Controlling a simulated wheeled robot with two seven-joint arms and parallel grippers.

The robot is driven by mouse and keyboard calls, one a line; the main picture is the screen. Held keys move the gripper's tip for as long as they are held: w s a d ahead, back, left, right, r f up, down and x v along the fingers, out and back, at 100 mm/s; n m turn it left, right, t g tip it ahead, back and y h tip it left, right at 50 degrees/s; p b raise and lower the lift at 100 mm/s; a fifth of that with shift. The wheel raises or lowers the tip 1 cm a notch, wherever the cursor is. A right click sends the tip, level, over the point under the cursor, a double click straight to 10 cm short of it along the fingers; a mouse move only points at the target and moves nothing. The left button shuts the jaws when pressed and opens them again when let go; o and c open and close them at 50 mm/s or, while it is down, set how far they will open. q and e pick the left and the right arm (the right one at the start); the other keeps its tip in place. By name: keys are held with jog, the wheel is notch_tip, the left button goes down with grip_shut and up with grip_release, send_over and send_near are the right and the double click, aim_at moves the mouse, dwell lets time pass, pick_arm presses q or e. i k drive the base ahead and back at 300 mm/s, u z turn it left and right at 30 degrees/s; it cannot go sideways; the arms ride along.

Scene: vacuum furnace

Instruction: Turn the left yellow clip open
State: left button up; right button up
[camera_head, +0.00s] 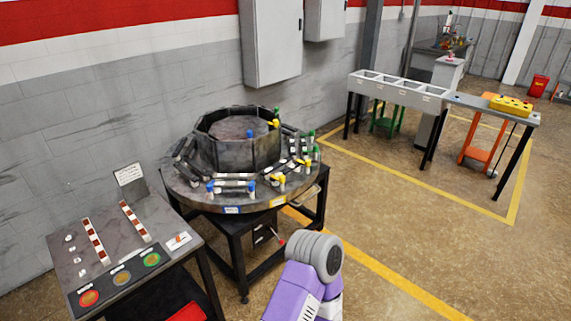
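A round dark furnace table (190,195) stands left of centre with a raised ring (222,152) on it. Small yellow clips show on its right side: one low near the front edge (280,179), one further right (307,161), and one up by the ring's rim (275,123). The front one is the left of the two low clips. They are too small to tell whether they are open or shut. A purple and grey link of my own arm comes up from the bottom centre. Neither gripper shows.
Blue clips (251,186) and green clips (316,151) share the round table. A control desk (110,235) stands at the left front. A grey bench (400,91) with a yellow box (511,105) is at the back right. The floor (420,210) to the right is clear.

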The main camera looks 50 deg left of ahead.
aim_at(281, 180)
jog(key=u, duration=0.85)
jog(key=i, duration=1.55)
jog(key=u, duration=1.2)
